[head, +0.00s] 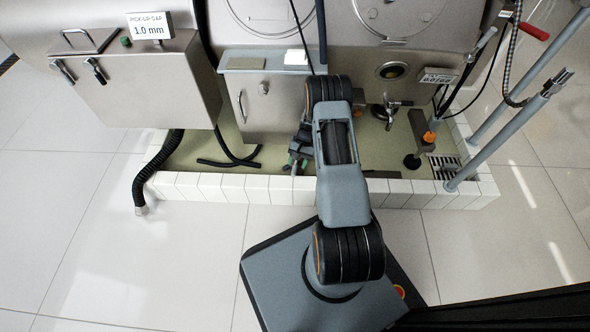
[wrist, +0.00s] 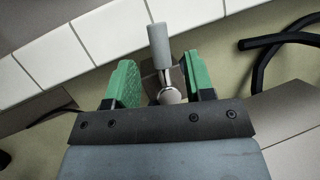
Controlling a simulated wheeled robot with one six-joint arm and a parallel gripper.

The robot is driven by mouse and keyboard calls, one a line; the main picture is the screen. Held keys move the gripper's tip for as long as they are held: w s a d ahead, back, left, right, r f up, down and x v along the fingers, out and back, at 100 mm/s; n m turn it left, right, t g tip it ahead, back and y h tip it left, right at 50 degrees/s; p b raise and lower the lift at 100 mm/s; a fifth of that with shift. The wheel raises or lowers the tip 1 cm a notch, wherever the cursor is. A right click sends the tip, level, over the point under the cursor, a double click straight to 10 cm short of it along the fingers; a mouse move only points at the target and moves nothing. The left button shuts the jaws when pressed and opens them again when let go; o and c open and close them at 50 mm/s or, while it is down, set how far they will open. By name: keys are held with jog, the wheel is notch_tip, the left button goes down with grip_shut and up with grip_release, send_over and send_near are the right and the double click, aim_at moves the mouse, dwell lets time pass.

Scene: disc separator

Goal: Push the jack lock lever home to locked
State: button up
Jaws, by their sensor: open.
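My gripper (wrist: 158,66) has two green fingers and is open. It also shows in the head view (head: 297,160), low in the walled floor basin and partly hidden by my arm. In the wrist view, a lever with a grey cylindrical grip (wrist: 159,44) and a shiny metal stem stands between the fingers, its grip reaching past the fingertips. The lever looks closer to the right finger, with a wider gap to the left one. I cannot tell whether it touches either finger. Its lock position cannot be read from these views.
A low white tiled kerb (head: 225,189) runs along the basin front and lies just beyond the fingers in the wrist view. A black hose (wrist: 265,60) is at the right there. A steel cabinet (head: 262,105) stands behind my gripper.

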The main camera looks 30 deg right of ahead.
aim_at(295, 169)
jog(key=shift+b+x, duration=0.5)
jog(key=shift+x, duration=1.2)
jog(key=shift+r, duration=0.1)
grip_shut()
